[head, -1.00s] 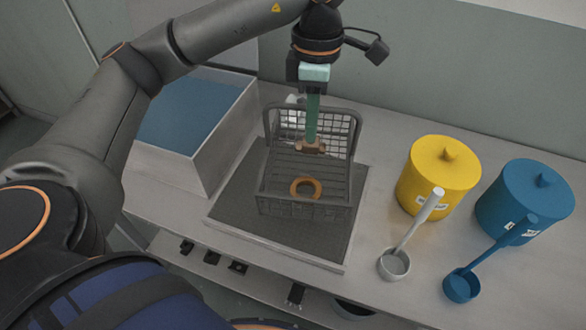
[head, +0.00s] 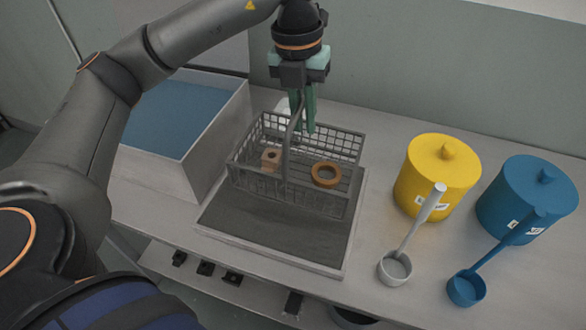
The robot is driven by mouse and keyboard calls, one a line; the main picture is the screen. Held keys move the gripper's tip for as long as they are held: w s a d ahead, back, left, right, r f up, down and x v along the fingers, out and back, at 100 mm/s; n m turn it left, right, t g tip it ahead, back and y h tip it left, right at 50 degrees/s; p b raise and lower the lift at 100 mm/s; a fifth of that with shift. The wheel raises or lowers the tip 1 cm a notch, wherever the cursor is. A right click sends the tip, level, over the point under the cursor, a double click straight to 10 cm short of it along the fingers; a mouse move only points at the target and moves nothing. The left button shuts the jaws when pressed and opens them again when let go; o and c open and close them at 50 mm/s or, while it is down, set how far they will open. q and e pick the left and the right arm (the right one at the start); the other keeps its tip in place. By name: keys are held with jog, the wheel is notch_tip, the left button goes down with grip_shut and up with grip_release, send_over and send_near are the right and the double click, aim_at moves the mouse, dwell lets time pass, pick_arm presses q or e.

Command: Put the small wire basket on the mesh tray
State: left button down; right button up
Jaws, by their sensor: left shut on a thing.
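My left gripper (head: 302,125) points down from above with green fingers shut on the basket's handle. I cannot tell whether the basket's bottom touches the tray. My right gripper is not in view.
An open tank of blue liquid (head: 178,112) stands to the left of the tray, its wall close to the basket. A yellow lidded pot (head: 436,178) and a blue one (head: 525,200) stand at right, with a grey ladle (head: 395,268) and a blue ladle (head: 466,290) before them.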

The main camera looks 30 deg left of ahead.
pick_arm(q)
notch_tip(320, 180, down, 8)
jog(key=shift+f, duration=0.25)
jog(key=c, duration=0.9)
grip_release()
jog(key=shift+r, duration=0.1)
jog(key=r, duration=0.8)
jog(key=a+r, duration=0.1)
jog(key=r, duration=0.2)
jog(key=shift+s+r, duration=0.15)
jog(key=shift+r, duration=0.25)
